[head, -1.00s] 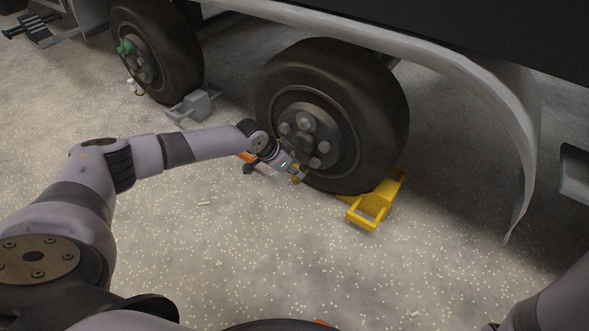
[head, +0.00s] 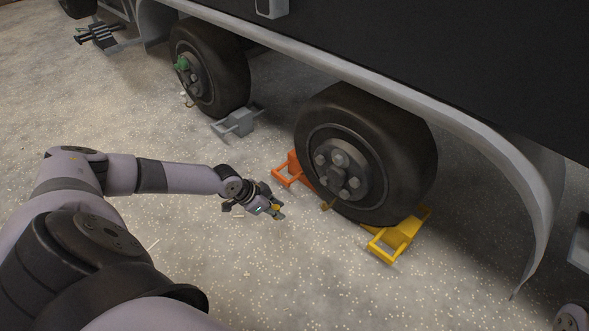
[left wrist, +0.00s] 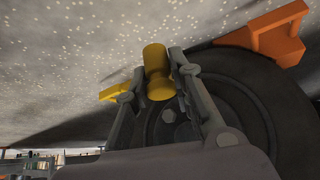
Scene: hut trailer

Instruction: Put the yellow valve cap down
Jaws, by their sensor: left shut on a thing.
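The yellow valve cap (left wrist: 157,72) is a short yellow cylinder. In the left wrist view it sits between the fingertips of my left gripper (left wrist: 160,75), which is shut on it. In the head view my left gripper (head: 272,207) is in the air left of the near wheel (head: 362,155), clear of the tyre. The cap shows there only as a small yellow spot (head: 276,207) at the fingertips. A small brownish valve stem (head: 327,206) shows at the lower left of the near wheel. My right gripper is not in view.
An orange chock (head: 292,170) and a yellow chock (head: 402,238) stand at either side of the near wheel. A grey chock (head: 236,122) is by the farther wheel (head: 210,68). The trailer's fender (head: 480,140) overhangs the wheels. The speckled floor (head: 300,280) in front is open.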

